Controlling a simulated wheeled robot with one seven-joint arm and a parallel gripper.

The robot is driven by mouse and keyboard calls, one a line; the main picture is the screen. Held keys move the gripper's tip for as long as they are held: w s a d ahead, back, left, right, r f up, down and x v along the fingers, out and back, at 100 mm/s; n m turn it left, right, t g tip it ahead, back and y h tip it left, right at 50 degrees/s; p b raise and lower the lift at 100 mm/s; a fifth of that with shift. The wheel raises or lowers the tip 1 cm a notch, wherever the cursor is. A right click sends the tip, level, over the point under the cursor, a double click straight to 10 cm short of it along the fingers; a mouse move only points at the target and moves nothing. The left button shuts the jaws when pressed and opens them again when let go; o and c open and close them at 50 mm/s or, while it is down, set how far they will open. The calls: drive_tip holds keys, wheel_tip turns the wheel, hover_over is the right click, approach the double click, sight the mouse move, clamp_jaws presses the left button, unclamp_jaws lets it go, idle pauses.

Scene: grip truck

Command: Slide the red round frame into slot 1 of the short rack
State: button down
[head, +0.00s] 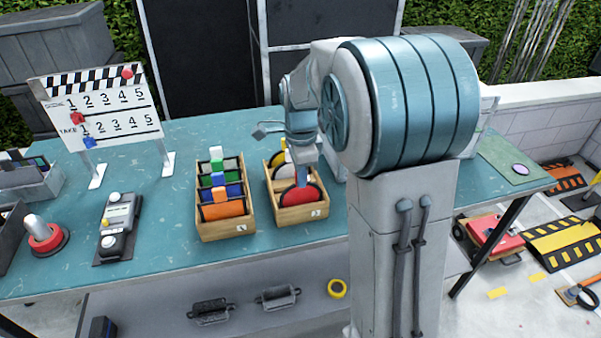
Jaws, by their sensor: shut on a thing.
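The red round frame (289,197) is at the near end of the right wooden rack, which looks like the short rack (302,215). It stands roughly upright, its lower edge hidden behind the rack's front wall. I cannot tell whether it is fully down in a slot or which slot it is in. My gripper (302,184) comes down from above and is shut on the red frame's upper part. Its fingers are small and partly hidden by my arm. Behind it in the same rack are a white piece (287,172) and a yellow piece (279,157).
A second wooden rack (228,229) stands to the left, holding several coloured frames with handles. A black control box (117,228), a red-based knob (45,238) and a clapperboard sign (100,108) stand farther left. The teal table (160,250) is clear between box and racks.

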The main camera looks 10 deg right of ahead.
drive_tip(key=shift+f+b, duration=0.35)
drive_tip(key=shift+f, duration=0.2)
drive_tip(key=c, duration=1.4)
unclamp_jaws()
drive_tip(key=shift+r, duration=0.2)
wheel_tip(320, 180, up, 14)
drive_tip(key=shift+f+p, duration=0.2)
drive_tip(key=shift+p, duration=0.1)
